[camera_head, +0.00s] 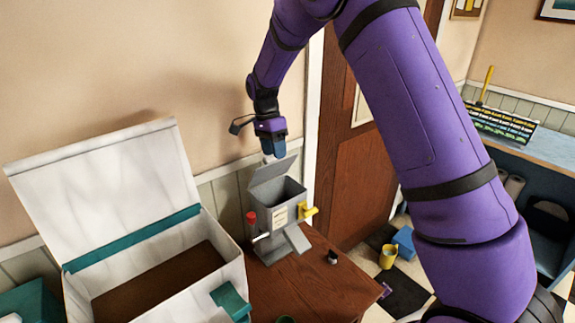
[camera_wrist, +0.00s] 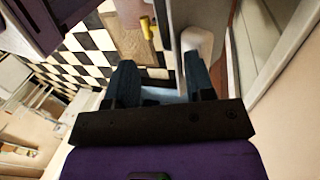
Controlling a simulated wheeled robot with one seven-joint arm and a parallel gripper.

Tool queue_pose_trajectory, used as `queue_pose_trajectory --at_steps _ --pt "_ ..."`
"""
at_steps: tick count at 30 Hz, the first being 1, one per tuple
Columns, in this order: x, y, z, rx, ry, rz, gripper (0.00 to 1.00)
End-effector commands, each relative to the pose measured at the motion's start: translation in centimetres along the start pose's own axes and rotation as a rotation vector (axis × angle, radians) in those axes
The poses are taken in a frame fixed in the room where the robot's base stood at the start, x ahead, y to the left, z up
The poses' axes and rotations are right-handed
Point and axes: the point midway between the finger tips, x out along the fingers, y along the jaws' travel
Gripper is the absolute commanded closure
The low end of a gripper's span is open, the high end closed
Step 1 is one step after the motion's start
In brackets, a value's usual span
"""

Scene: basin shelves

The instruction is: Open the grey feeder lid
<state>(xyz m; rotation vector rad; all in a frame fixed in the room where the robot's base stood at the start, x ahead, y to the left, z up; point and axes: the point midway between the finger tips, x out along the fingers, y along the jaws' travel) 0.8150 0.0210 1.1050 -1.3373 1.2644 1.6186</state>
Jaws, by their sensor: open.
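The grey feeder (camera_head: 268,217) stands on the wooden table against the wall, with a red knob on its left and a yellow handle on its right. Its grey lid (camera_head: 270,172) is raised and tilted up at the back, and the dark inside of the box shows. My gripper (camera_head: 268,157) is at the lid's top edge; I cannot tell whether it touches. In the wrist view my gripper (camera_wrist: 162,72) has its two dark fingers apart, with nothing clearly held between them. The yellow handle (camera_wrist: 147,27) shows beyond them.
A large white chest (camera_head: 110,185) with its lid up stands at the left. A small dark object (camera_head: 332,257) lies on the table (camera_head: 325,285) right of the feeder. A yellow cup (camera_head: 388,256) and a blue box (camera_head: 403,241) are on the checkered floor.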

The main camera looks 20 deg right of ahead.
Motion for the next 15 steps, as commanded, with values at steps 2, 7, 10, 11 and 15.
queue_pose_trajectory --at_steps 2,7,10,11,15 --pt "0.2 1.7 0.5 0.000 0.000 0.001 0.51" --pt "0.7 5.1 1.5 -0.001 0.000 0.000 0.51" --pt "1.0 6.9 2.0 0.000 0.000 0.001 0.51" --pt "1.1 7.4 2.1 0.000 0.000 0.001 0.51" --pt "1.4 9.2 2.7 0.000 0.000 0.001 0.51"
